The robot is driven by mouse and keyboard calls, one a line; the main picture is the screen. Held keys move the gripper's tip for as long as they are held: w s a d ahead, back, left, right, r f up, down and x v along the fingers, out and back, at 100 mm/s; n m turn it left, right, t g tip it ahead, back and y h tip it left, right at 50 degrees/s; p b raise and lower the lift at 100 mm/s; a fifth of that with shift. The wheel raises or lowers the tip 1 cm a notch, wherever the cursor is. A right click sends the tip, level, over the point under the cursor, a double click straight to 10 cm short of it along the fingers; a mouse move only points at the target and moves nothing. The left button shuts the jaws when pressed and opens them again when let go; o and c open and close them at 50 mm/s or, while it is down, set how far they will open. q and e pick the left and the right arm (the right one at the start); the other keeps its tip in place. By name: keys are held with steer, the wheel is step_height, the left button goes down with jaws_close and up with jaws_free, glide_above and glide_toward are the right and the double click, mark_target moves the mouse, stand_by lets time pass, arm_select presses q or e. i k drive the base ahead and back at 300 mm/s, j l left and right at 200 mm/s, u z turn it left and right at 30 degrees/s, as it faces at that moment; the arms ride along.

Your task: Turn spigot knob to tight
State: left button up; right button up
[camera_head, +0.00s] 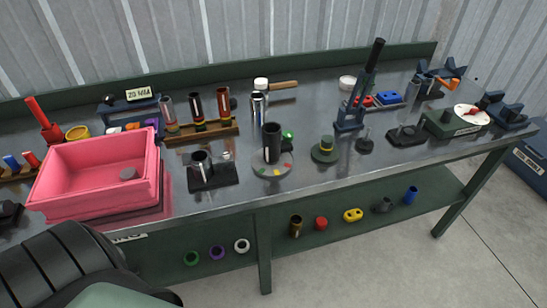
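No part is clearly labelled as the spigot knob, so I cannot tell which it is. A dark upright cylinder (272,140) stands on a round grey plate (262,170) with small coloured marks, near the front middle of the bench. The position of any knob is too small to read. Neither gripper is in view; a dark part of mine fills the lower left corner.
A pink bin (85,201) stands at the bench's front left. A black fixture (222,177) with metal cylinders is right of it. A tall dark-blue press (350,123) stands right of the middle. Several rings and cups rest on the lower shelf (330,236). Bare bench top lies between the fixtures.

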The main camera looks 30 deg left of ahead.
mark_target(288, 136)
steer(key=j+u, duration=0.25)
steer(key=u, duration=0.25)
steer(key=j+u, duration=0.25)
steer(key=u, duration=0.25)
